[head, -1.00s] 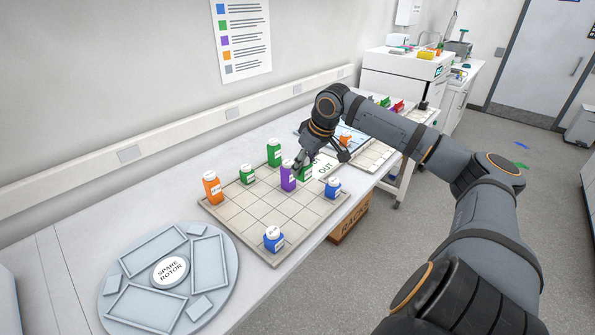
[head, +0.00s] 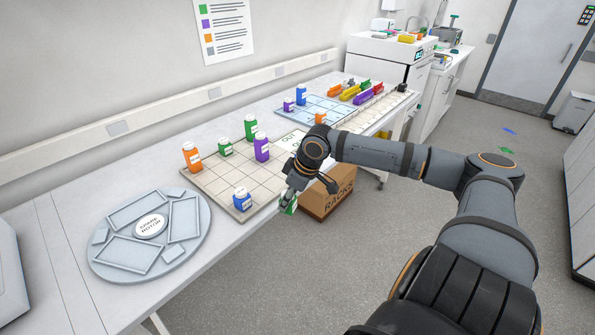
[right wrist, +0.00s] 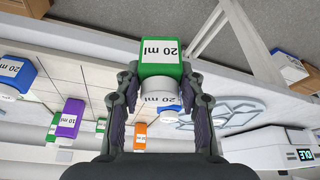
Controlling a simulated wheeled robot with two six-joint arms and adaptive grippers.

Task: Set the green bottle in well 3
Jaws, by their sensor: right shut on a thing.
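My right gripper (head: 292,192) is shut on a green bottle (head: 290,204) and holds it up near the table's front edge. In the right wrist view, the green bottle (right wrist: 162,52) has a 20 ml label and a white cap, between the two fingers (right wrist: 160,90). Two other green bottles, a taller one (head: 251,129) and a shorter one (head: 225,148), stand on the beige grid tray (head: 210,188). A pale blue tray (head: 297,119) with square cells lies farther back; no well numbers are readable. My left gripper is out of view.
Orange (head: 192,159), purple (head: 262,149) and blue (head: 242,200) bottles stand on the grid tray. Small bottles stand on the blue tray, with coloured racks (head: 362,94) behind. The spare rotor (head: 180,248) lies at left; a cardboard box (head: 330,200) is below the table edge.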

